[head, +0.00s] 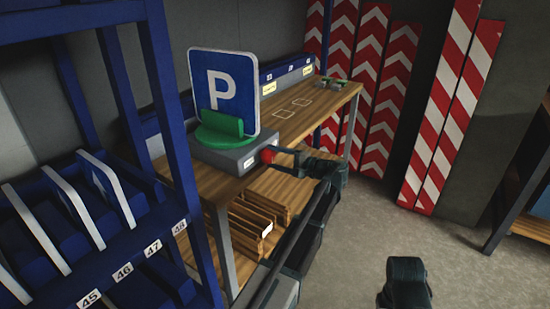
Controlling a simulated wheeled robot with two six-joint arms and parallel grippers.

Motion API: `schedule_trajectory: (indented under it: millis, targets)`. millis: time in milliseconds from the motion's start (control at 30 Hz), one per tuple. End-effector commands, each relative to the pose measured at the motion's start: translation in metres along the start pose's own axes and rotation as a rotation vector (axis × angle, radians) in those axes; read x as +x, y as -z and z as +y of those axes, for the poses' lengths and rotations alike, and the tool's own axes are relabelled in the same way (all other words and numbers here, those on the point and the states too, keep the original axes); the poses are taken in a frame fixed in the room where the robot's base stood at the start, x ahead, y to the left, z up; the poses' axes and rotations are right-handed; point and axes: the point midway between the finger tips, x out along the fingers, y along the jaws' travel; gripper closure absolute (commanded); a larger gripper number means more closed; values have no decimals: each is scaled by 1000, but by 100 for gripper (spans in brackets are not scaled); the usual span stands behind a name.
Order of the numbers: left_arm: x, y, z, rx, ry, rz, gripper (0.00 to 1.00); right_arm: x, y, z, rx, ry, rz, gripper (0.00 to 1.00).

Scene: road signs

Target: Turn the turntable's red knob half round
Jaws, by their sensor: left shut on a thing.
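The turntable has a grey box (228,159) as its base and a green round top with a green upright holder (227,124). It stands on the near end of the wooden workbench. A blue parking sign (222,84) with a white P stands upright in the holder, its face towards me. The red knob (267,155) sticks out of the right side of the box. My left gripper (273,152) reaches it from the right and is shut on it; the fingertips are small and partly hide the knob.
The workbench top (290,121) is mostly clear, with white outlines and small items (330,83) at its far end. A blue rack (172,120) with numbered slots stands close on the left. Red-and-white boards (440,110) lean on the back wall. Floor (375,215) is open on the right.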

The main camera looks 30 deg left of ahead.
Motion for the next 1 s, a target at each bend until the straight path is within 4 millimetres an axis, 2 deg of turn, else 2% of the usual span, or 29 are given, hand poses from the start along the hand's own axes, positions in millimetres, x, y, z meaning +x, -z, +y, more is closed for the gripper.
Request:
schedule_trajectory:
  millis: [633,667,800,1000]
  targets:
    - [-1,-1,2,-42,-7,3,90,0,0,0,0,0,0,45]
    - [-1,-1,2,-42,-7,3,29,0,0,0,0,0,0,45]
    - [0,-1,1,-41,-5,3,5,0,0,0,0,0,0,45]
    - [0,0,1,-41,-3,3,5,0,0,0,0,0,0,45]
